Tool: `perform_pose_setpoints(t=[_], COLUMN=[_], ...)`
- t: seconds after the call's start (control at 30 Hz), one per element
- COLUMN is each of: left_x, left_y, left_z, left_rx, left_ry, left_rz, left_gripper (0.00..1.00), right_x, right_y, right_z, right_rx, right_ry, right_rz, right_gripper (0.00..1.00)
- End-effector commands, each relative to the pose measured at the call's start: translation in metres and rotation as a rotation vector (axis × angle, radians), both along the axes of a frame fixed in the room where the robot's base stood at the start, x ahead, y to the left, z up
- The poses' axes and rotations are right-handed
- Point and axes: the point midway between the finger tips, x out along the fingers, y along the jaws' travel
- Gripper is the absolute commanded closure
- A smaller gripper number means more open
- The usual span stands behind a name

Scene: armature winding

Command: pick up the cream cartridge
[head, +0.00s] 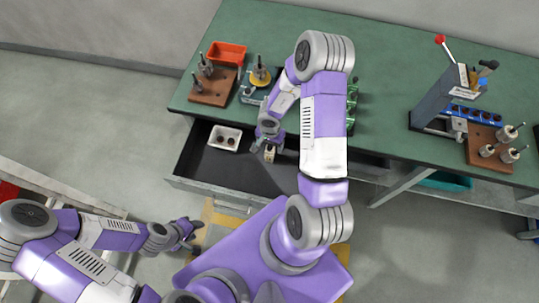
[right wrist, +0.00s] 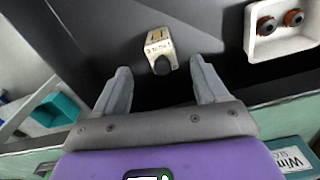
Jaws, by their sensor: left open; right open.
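The cream cartridge (right wrist: 158,40) lies in the open dark drawer (head: 190,165). In the right wrist view it shows printed markings and a dark round end facing me. In the head view the cartridge (head: 269,154) is small, just by the fingertips of my right gripper (head: 268,147). My right gripper (right wrist: 160,66) is open, its two fingers to either side of the cartridge's near end, with gaps to both. I cannot tell the height gap. My left gripper (head: 195,235) is open and empty, out over the floor at the lower left.
A white tray (head: 222,130) with two round parts sits in the drawer, left of my right gripper. On the green bench (head: 390,40) are an orange bin (head: 227,53), a brown peg block (head: 212,88) and a red-knobbed press (head: 440,100). The drawer floor around the cartridge is clear.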

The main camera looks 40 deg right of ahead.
Motion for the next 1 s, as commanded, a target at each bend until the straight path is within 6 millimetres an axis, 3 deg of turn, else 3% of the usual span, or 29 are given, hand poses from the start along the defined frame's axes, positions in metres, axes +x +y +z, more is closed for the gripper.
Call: perform_pose_setpoints(t=[0.53,0.9,1.0], left_x=[0.000,0.000,0.000], left_y=[0.000,0.000,0.000], left_z=[-0.044,-0.046,-0.046], left_rx=[0.000,0.000,0.000], left_ry=[0.000,0.000,0.000], left_rz=[0.000,0.000,0.000], left_gripper=[0.57,0.57,0.57], right_x=[0.001,0.002,0.001], right_y=[0.001,0.000,0.000], right_z=[-0.063,-0.069,-0.069], right_rx=[0.000,-0.001,0.000], right_ry=[0.002,0.000,0.000], right_rz=[0.002,0.001,0.001], right_gripper=[0.27,0.27,0.43])
